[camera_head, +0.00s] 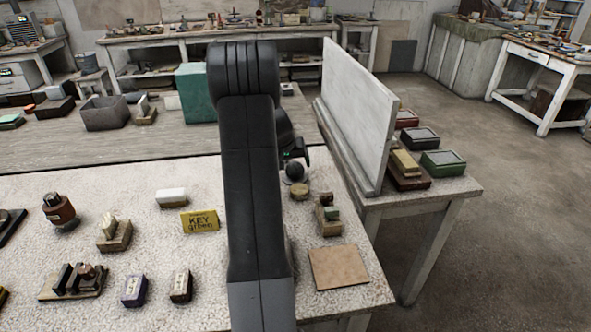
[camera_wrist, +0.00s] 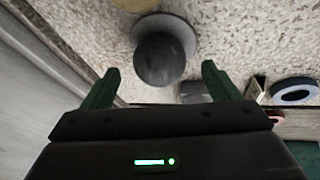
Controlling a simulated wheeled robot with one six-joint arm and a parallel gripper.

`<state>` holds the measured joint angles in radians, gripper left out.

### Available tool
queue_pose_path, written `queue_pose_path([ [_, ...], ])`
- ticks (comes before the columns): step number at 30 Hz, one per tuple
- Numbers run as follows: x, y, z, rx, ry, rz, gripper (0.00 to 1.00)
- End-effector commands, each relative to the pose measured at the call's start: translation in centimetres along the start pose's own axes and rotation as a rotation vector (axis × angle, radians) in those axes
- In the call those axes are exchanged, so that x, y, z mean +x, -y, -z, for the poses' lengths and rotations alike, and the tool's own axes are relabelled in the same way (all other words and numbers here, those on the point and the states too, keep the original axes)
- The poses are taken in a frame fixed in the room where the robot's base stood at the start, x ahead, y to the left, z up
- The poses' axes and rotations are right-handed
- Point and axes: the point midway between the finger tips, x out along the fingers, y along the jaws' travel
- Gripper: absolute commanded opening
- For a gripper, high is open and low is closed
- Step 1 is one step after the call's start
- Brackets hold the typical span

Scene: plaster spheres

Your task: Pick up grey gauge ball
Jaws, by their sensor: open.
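The grey gauge ball (camera_head: 295,171) is a dark grey sphere on the speckled white table, just right of my arm in the head view. In the wrist view the ball (camera_wrist: 159,60) sits over a paler grey round shape, a base or its shadow; I cannot tell which. My gripper (camera_wrist: 157,78) is open, with its two dark green fingers spread wide. The ball appears between and slightly beyond the fingertips, with no finger seen touching it. In the head view my arm hides most of the gripper.
A round tan piece (camera_head: 299,191) lies close in front of the ball. A small block stack (camera_head: 328,215) and a brown square plate (camera_head: 338,267) are nearer the front right. A tall white panel (camera_head: 357,115) stands to the right. A yellow key card (camera_head: 200,221) lies left of my arm.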

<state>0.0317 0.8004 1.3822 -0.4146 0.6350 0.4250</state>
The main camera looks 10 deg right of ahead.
Motion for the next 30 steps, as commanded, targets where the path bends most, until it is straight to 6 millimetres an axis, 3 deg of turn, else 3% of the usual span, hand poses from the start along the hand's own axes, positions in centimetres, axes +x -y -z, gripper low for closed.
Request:
queue_pose_path([
  [6, 2.6, -0.2, 0.0, 0.000, 0.001, 0.000, 0.82],
  [16, 3.3, -0.2, 0.0, 0.001, 0.000, 0.000, 0.82],
  [25, 3.3, -0.2, 0.0, 0.001, 0.000, 0.000, 0.25],
  [30, 3.2, -0.2, 0.1, 0.000, -0.002, 0.000, 0.23],
])
